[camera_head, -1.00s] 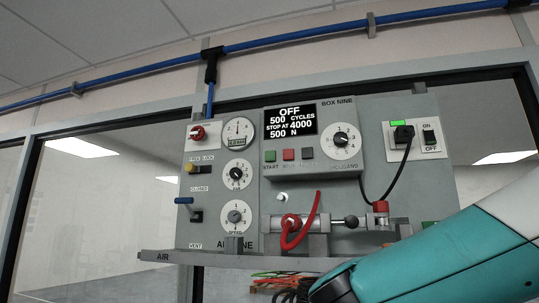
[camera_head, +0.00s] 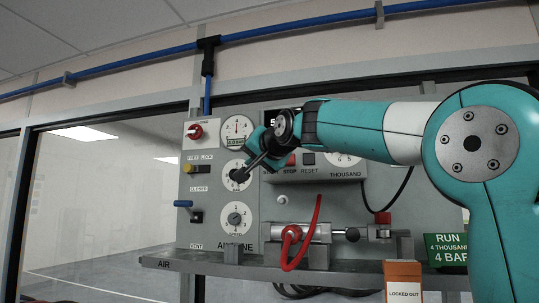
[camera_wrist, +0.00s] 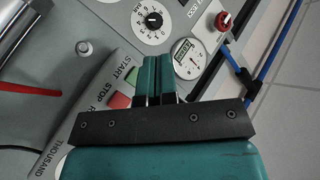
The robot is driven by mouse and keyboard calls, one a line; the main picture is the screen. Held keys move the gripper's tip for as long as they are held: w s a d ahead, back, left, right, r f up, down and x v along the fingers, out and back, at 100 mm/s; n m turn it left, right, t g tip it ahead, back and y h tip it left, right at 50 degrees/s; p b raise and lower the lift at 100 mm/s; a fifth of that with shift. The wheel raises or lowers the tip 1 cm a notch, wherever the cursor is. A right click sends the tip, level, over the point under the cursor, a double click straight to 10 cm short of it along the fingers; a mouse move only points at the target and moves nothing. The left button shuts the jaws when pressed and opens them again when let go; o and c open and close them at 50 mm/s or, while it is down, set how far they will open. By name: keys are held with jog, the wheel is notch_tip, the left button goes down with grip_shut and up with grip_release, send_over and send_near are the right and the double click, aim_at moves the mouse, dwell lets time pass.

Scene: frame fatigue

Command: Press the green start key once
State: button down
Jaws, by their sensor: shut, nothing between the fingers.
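The green start key (camera_wrist: 131,77) shows in the wrist view beside the word START, just left of my fingers and partly covered by them. My gripper (camera_wrist: 158,62) is shut and empty, its teal fingers side by side. I cannot tell whether the fingertips touch the key or the panel. In the head view my gripper (camera_head: 262,146) is in front of the control box's left end, and it hides the start key and most of the display there. The red stop key (camera_wrist: 120,100) lies next to the green one; it also shows in the head view (camera_head: 291,160).
Round dials (camera_head: 236,174) and a gauge (camera_head: 237,131) sit left of the keys, close to my gripper. A red hose (camera_head: 303,250) hangs below over a metal shelf (camera_head: 220,264). An orange lockout box (camera_head: 403,280) and green sign (camera_head: 446,250) stand lower right.

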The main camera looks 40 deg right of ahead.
jog(key=shift+d+r+m, duration=0.3)
jog(key=shift+d+r, duration=0.15)
jog(key=shift+r, duration=0.3)
jog(key=w+d+p, duration=0.4)
jog(key=w+d, duration=0.1)
jog(key=d, duration=0.2)
jog(key=shift+w, duration=0.2)
dwell(1.8)
jog(key=shift+w+d+p, duration=0.25)
jog(key=shift+p, duration=0.15)
